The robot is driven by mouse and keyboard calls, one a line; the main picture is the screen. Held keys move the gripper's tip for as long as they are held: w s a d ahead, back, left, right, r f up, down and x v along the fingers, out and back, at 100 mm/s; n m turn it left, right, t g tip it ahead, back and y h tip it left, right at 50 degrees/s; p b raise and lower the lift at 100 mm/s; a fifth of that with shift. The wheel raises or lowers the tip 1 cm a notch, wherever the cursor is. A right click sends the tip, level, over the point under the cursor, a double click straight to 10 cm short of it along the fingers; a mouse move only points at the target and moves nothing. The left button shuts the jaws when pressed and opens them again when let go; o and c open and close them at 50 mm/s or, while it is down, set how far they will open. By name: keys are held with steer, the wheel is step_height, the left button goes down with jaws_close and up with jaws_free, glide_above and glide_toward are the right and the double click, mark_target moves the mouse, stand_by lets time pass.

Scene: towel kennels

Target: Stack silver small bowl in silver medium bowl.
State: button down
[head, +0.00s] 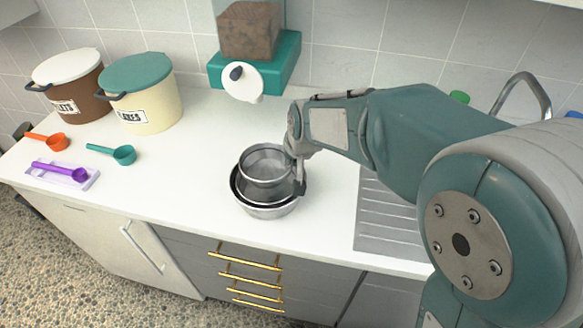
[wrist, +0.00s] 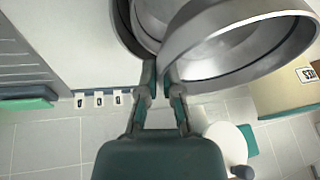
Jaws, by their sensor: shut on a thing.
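The small silver bowl (head: 266,158) is held by its right-hand rim in my gripper (head: 299,172). It also shows large in the wrist view (wrist: 245,38), at the fingertips of my gripper (wrist: 161,82). My gripper is shut on its wall. The medium silver bowl (head: 266,211), with a dark-looking rim, stands on the counter directly below and around the small bowl's lower part. The small bowl looks partly within it and hides much of its inside. I cannot tell whether the small bowl touches its bottom.
A ribbed drainboard (head: 385,222) lies to the right.

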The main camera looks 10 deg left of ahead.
steer(key=shift+w+a+f, duration=0.1)
steer(key=shift+w+f, duration=0.05)
steer(key=shift+f, duration=1.55)
steer(key=shift+f, duration=0.65)
steer(key=c, duration=0.8)
jaws_free()
steer(key=shift+r, duration=0.35)
steer(key=v, duration=1.2)
steer(key=shift+r, duration=0.3)
